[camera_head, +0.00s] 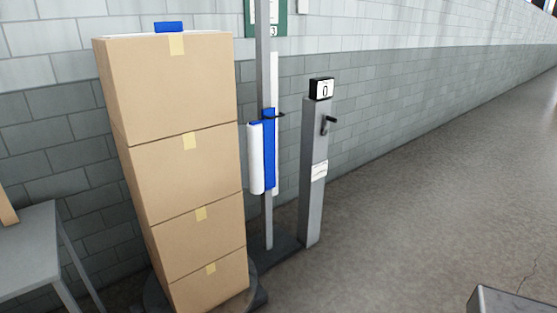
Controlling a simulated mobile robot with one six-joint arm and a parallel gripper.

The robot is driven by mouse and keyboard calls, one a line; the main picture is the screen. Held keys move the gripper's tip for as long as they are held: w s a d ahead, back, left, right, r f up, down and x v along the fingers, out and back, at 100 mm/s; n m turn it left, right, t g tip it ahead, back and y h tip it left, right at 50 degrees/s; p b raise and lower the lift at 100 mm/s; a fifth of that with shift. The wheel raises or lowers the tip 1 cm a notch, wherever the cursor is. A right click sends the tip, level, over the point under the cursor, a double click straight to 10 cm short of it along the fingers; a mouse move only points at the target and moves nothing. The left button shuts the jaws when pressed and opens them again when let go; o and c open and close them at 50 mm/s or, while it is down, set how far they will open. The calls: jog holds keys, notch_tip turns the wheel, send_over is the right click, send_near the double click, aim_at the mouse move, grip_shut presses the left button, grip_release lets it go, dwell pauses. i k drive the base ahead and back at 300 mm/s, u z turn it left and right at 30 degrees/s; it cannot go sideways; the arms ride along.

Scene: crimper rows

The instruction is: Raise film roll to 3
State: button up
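The white film roll (256,160) hangs upright beside a blue carriage (269,150) on a tall grey mast (262,60), just right of the box stack. A dark pointer-like piece sticks out to the right near the carriage's top. A grey post (313,180) stands to the right of the mast. Its display (321,89) reads 0. A dark crank-like handle (329,124) is on the post's upper right side, and a pale label (319,171) is lower down. My gripper is not in view.
Several taped cardboard boxes (185,165) are stacked on a dark round base at left. A blue piece (169,27) lies on top. A grey table (28,250) stands far left. A green-edged sign (281,15) on the block wall shows a 3.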

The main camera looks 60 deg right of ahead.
aim_at(261, 133)
jog(key=z, duration=5.05)
jog(key=i, duration=0.15)
jog(key=u, duration=3.05)
jog(key=k, duration=0.95)
jog(key=u, duration=0.2)
jog(key=i, duration=0.65)
jog(key=z, duration=0.05)
